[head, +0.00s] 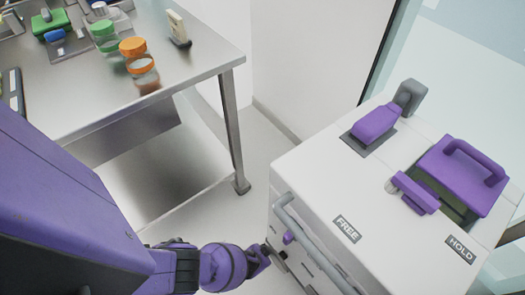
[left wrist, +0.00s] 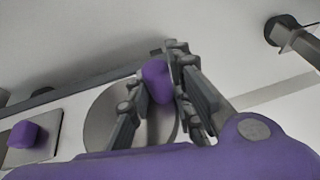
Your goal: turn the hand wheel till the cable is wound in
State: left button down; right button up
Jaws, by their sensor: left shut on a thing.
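The hand wheel is a round grey metal disc (left wrist: 100,118) with a purple knob (left wrist: 155,84), on the front of a white cabinet (head: 310,185). My left gripper (left wrist: 152,92) is shut on the purple knob, with one finger on each side of it. In the head view my left gripper (head: 262,258) is low against the cabinet's front. There the wheel is mostly hidden by the gripper and the cabinet's edge. I cannot see the cable. My right gripper is in neither view.
The cabinet top has a purple lever (head: 376,124), a purple lidded handle (head: 465,175) and FREE (head: 347,229) and HOLD (head: 461,248) labels. A grey bar (head: 315,245) runs along its front. A steel table (head: 195,65) with jars stands at left. Floor shows between them.

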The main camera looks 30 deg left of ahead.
pick_arm(q)
jog(key=shift+d, duration=0.35)
jog(key=c, duration=1.6)
grip_release()
jog(key=shift+a, duration=0.2)
jog(key=shift+a+r, duration=0.1)
jog(key=shift+v, duration=5.95)
